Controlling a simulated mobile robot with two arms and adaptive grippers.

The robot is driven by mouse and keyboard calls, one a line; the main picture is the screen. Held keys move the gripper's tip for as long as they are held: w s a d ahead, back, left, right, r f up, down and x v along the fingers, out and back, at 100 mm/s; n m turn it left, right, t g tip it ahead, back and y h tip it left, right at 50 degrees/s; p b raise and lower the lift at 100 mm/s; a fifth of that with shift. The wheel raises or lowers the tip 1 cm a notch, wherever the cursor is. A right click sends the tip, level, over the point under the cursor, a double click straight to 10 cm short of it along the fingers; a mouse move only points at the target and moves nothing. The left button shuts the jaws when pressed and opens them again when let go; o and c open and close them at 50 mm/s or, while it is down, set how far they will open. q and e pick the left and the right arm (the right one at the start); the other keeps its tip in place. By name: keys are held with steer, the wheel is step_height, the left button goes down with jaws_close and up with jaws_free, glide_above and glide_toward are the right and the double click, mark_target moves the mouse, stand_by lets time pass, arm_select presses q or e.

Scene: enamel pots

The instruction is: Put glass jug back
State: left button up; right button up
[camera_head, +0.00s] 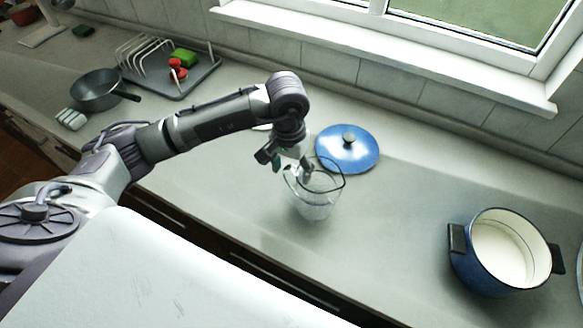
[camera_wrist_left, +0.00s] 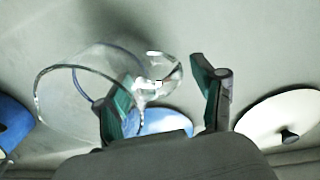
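The clear glass jug (camera_head: 316,205) stands upright on the grey counter, in the middle of the head view. Its rim and handle (camera_wrist_left: 172,70) show large in the left wrist view. My left gripper (camera_head: 290,164) is at the jug's upper left side, by the handle. In the wrist view its two green-padded fingers (camera_wrist_left: 165,95) are spread wide, with the handle between them in the picture. Clear glass overlaps the left finger, so I cannot tell whether they touch. My right gripper is not in view.
A blue lid (camera_head: 362,149) lies just behind the jug. A white lid (camera_wrist_left: 262,116) shows in the wrist view. A pan (camera_head: 95,90) and dish rack (camera_head: 190,82) are at the back left. Counter between jug and pot is clear.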

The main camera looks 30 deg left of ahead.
arm_select(q)
steer(key=shift+r, duration=0.3)
step_height(320, 180, up, 12)
steer(key=b, duration=0.3)
steer(key=shift+a+f, duration=0.15)
steer(key=shift+a, duration=0.15)
steer(key=shift+f, duration=0.1)
